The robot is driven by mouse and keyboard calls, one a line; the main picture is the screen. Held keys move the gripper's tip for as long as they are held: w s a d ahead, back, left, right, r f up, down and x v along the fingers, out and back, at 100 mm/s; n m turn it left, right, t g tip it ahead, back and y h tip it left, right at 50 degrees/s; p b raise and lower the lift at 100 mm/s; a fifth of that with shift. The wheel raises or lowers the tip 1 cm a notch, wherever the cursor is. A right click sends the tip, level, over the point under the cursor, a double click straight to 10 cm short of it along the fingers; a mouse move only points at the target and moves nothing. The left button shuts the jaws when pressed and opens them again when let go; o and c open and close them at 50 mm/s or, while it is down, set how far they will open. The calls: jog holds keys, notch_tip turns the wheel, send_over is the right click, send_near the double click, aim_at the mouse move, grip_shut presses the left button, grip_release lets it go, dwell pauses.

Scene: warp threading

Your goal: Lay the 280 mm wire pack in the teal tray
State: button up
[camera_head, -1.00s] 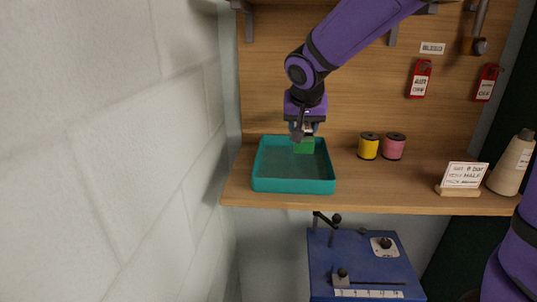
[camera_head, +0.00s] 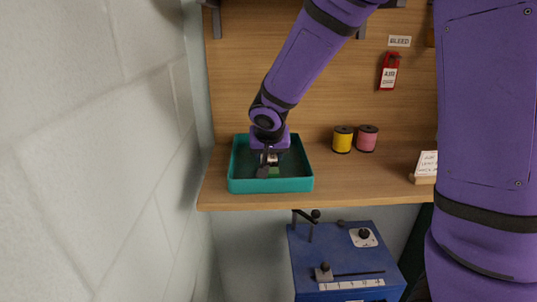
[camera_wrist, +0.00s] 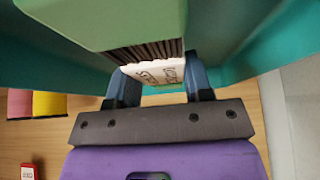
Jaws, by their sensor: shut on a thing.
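The teal tray (camera_head: 270,186) sits at the left end of the wooden shelf. Its wall also fills the top right of the wrist view (camera_wrist: 285,42). My gripper (camera_head: 268,161) is down inside the tray's outline, pointing downward. In the wrist view my gripper (camera_wrist: 160,84) is shut on the wire pack, a green block (camera_wrist: 110,22) with dark brown strands and a white label between the fingers. The label's print is upside down and I cannot read the length. In the head view only a small green part of the pack (camera_head: 274,169) shows; I cannot tell whether it touches the tray floor.
A yellow spool (camera_head: 342,139) and a pink spool (camera_head: 367,138) stand right of the tray. A white card on a wooden stand (camera_head: 425,165) is farther right. The white wall is close on the left. A blue box (camera_head: 345,262) stands below the shelf.

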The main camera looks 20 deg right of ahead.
jog(key=shift+f, duration=0.25)
jog(key=o, duration=1.2)
jog(key=shift+r, duration=0.2)
jog(key=v, duration=1.2)
jog(key=s+d+r+n, duration=0.1)
jog(key=s+d, duration=0.2)
jog(key=s, duration=0.5)
jog(key=s+d+r+n+y, duration=0.1)
jog(key=s+d+r, duration=0.1)
jog(key=s, duration=0.6)
jog(key=s+d+r+n, duration=0.1)
jog(key=s+d+r, duration=0.1)
jog(key=s, duration=0.5)
jog(key=shift+s+d+n+g+y, duration=0.3)
jog(key=shift+s+d+y, duration=0.1)
jog(key=shift+d, duration=0.45)
